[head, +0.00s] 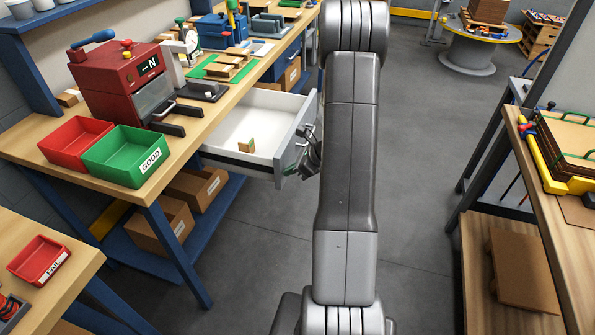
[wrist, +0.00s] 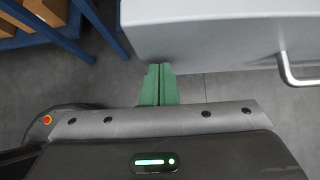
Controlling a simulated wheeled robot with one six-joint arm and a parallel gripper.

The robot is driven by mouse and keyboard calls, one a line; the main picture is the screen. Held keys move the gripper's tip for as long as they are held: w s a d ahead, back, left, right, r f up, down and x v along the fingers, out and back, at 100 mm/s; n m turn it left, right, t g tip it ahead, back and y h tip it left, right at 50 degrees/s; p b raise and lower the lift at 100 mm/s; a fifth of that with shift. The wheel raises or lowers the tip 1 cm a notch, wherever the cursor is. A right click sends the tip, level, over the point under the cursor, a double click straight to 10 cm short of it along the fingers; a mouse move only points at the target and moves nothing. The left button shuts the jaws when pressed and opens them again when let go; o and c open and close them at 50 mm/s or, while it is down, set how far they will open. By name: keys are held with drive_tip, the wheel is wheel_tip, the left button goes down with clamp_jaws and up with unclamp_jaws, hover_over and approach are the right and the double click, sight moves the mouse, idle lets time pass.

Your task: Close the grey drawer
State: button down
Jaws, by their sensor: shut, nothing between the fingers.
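The grey drawer (head: 240,167) is pulled out from under the workbench, with a white inside and a small wood and green block (head: 246,145) in it. Its front panel carries a bar handle (head: 303,140), which also shows at the right edge of the wrist view (wrist: 291,72). My gripper (head: 292,171) is at the near end of the front panel, partly hidden by my arm in the head view. In the wrist view my green fingers (wrist: 159,70) are together and empty, with their tips at the panel's lower edge. I cannot tell whether they touch it.
The workbench (head: 215,115) holds a red machine (head: 115,80), a red bin (head: 75,140) and a green GOOD bin (head: 125,155). Cardboard boxes (head: 160,222) sit on the blue shelf below. The grey floor (head: 265,245) before the drawer is open. Another bench (head: 560,235) stands at right.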

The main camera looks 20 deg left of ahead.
sight(240, 152)
drive_tip(key=a+p, duration=0.1)
drive_tip(key=a, duration=0.8)
drive_tip(key=a+p, duration=0.1)
drive_tip(key=a, duration=0.8)
drive_tip(key=w+a+p, duration=0.1)
drive_tip(key=a, duration=0.9)
drive_tip(key=shift+p, duration=0.35)
drive_tip(key=shift+a+r, duration=0.15)
drive_tip(key=shift+a+r, duration=0.1)
drive_tip(key=shift+w+d, duration=0.1)
drive_tip(key=shift+d, duration=0.3)
drive_tip(key=d, duration=0.2)
drive_tip(key=d+b, duration=0.1)
drive_tip(key=shift+f, duration=0.25)
drive_tip(key=v, duration=1)
drive_tip(key=shift+d+b, duration=0.4)
